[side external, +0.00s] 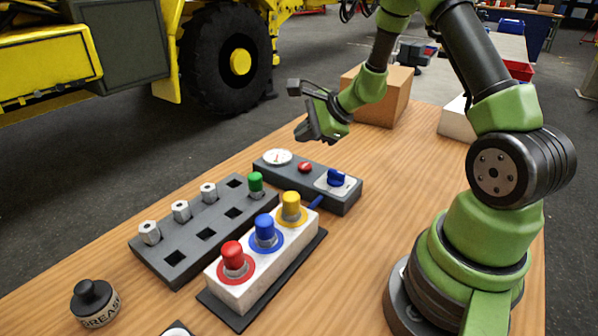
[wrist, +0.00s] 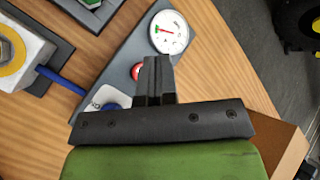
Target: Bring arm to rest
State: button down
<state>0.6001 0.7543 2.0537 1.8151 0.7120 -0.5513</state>
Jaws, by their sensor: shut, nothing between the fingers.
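My gripper (side external: 316,128) is shut and empty, held in the air above the far part of the wooden table, behind the gauge box. In the wrist view its closed fingers (wrist: 155,80) show in front of the gauge box (wrist: 125,60) and hide part of it. My green and black arm (side external: 475,60) rises from its base at the right of the table and bends over to the gripper.
The gauge box (side external: 300,178) has a dial, a red button and a blue knob. A white block (side external: 262,262) carries red, blue and yellow knobs. A dark socket tray (side external: 190,240) holds hex pieces and a green knob. A grease pot (side external: 95,303) and a cardboard box (side external: 385,100) stand nearby.

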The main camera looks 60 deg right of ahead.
jog(key=s+a+r+n+g+y, duration=0.1)
jog(key=s+a+r+n+y, duration=0.3)
jog(key=a+r+n, duration=0.8)
jog(key=s+a+r+n+h, duration=0.2)
jog(key=s+r+n, duration=0.1)
jog(key=s, duration=0.5)
jog(key=s+a+r+n+h, duration=0.2)
jog(key=s+n, duration=0.3)
jog(key=s, duration=0.3)
jog(key=shift+s+r+g, duration=0.4)
jog(key=shift+r, duration=0.5)
